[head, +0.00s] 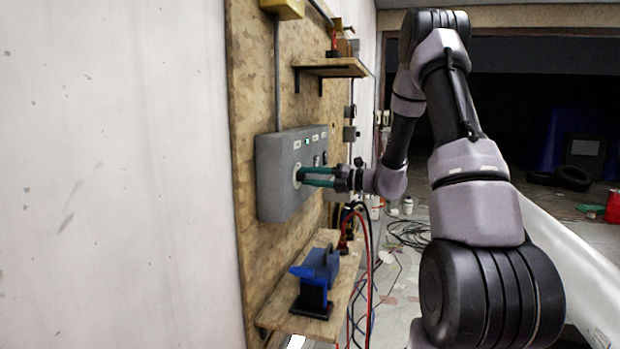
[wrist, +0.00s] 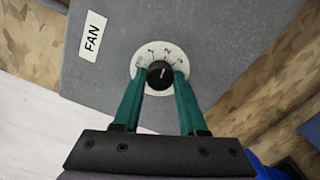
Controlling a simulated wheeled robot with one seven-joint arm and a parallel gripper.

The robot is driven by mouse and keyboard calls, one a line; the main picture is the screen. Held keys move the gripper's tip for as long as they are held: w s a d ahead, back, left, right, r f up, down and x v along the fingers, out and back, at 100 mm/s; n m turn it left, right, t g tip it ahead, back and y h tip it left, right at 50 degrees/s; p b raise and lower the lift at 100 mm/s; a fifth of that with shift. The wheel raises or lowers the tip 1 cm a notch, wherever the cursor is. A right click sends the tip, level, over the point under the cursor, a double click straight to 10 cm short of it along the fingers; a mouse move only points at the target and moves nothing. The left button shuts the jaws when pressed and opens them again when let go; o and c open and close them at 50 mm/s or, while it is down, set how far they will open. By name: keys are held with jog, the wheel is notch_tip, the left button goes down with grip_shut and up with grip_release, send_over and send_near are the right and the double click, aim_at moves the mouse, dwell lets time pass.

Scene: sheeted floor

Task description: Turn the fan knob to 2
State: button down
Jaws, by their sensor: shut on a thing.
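The fan knob (wrist: 160,74) is a round black knob on a white dial plate (wrist: 150,49) with numbers around it, beside a white FAN label (wrist: 92,35) in the wrist view. The plate is on a grey control box (head: 270,172) fixed to the board. My gripper (wrist: 161,85) has its two green fingers on either side of the knob and is shut on it. In the head view my gripper (head: 303,177) reaches left to the box front. The knob's exact setting is hard to read, and the fingers cover part of the dial.
A wooden shelf (head: 281,310) below the box holds a blue vise (head: 318,268). Another shelf (head: 335,67) is above. Red and black cables (head: 368,250) hang right of the lower shelf. Open floor lies further right.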

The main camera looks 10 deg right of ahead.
jog(key=shift+d, duration=0.1)
dwell(0.3)
jog(key=shift+c, duration=2.3)
grip_release()
jog(key=v, duration=1)
jog(key=shift+s+d, duration=0.2)
jog(key=shift+d, duration=0.1)
